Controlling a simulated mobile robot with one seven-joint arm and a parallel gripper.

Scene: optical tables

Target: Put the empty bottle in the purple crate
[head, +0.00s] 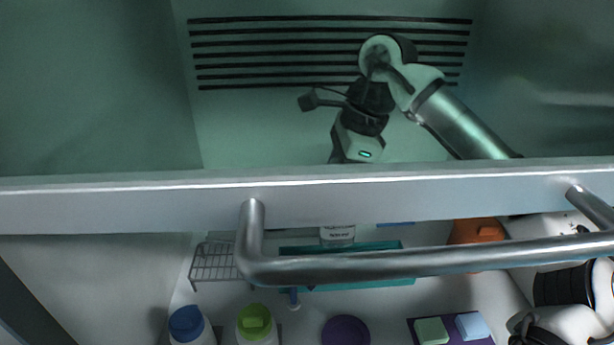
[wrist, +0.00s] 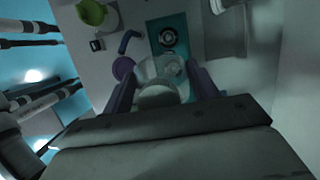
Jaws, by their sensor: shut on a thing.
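In the wrist view, my gripper (wrist: 162,78) is shut on a clear, see-through bottle (wrist: 160,70), which sits between its two dark fingers. A flat purple piece (head: 450,331) at the lower right of the head view carries a green block and a pale blue block. I cannot tell whether it is the purple crate; its lower part is cut off by the frame.
The metal sash (head: 150,205) and its handle (head: 350,265) cross the head view. Below are a wire rack (head: 213,262), a teal tray (head: 395,272), a blue-capped bottle (head: 186,323), a green-capped bottle (head: 254,321), a purple round thing (head: 346,331) and an orange thing (head: 478,235).

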